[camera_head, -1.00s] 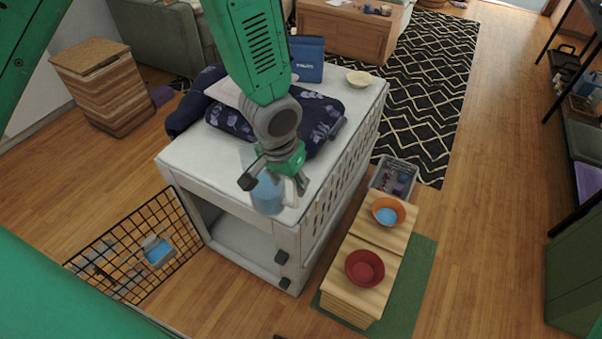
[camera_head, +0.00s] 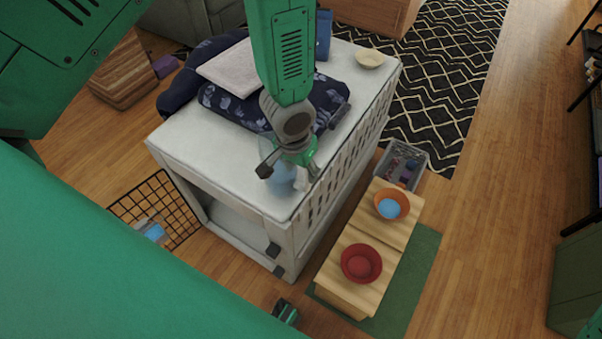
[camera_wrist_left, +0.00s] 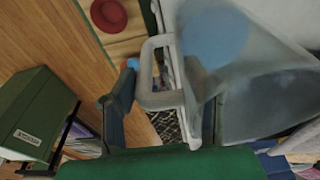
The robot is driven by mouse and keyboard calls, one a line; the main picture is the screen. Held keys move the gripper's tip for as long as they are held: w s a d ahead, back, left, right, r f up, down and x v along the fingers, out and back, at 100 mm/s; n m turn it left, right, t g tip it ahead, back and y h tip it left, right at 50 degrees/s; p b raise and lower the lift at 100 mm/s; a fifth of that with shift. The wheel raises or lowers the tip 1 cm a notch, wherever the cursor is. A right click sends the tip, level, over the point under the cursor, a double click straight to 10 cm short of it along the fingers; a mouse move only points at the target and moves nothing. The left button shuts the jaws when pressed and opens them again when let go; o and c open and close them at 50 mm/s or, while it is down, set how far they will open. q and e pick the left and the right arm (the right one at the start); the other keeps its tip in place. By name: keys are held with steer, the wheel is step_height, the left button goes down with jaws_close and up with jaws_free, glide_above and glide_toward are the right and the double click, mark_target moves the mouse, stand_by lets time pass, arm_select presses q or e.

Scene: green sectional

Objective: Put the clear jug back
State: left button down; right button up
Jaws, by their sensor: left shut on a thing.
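The clear jug (camera_head: 281,180), with blue at its bottom, is at the front right part of the white crate's top (camera_head: 205,137) in the head view. I cannot tell whether it touches the top. My left gripper (camera_head: 289,168) is shut on it from above. In the left wrist view the jug (camera_wrist_left: 265,100) fills the right side, and its pale handle (camera_wrist_left: 150,70) lies between the fingers of my left gripper (camera_wrist_left: 165,100). A small green and black part at the bottom of the head view seems to be my right gripper (camera_head: 286,312); its fingers cannot be made out.
A dark patterned cushion (camera_head: 235,112) with a light cloth and a cream bowl (camera_head: 369,59) lie on the crate top. A grey bin (camera_head: 404,163) stands behind the step.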

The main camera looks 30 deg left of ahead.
arm_select(q)
step_height(320, 180, down, 2)
steer(key=shift+w+f, duration=0.1)
steer(key=shift+f, duration=0.1)
steer(key=shift+a, duration=0.1)
steer(key=c, duration=0.9)
jaws_free()
steer(key=shift+f, duration=0.1)
step_height(320, 180, up, 12)
steer(key=s+p, duration=0.1)
steer(key=s, duration=0.1)
steer(key=shift+g, duration=0.6)
steer(key=s+a+f, duration=0.2)
steer(key=s+f, duration=0.3)
steer(key=s, duration=0.1)
steer(key=s+a+f, duration=0.3)
steer(key=s+f, duration=0.2)
steer(key=s, duration=0.2)
steer(key=s+a+f, duration=0.2)
steer(key=s+f, duration=0.2)
steer(key=s, duration=0.3)
steer(key=shift+a+f, duration=0.25)
steer(key=shift+f, duration=0.15)
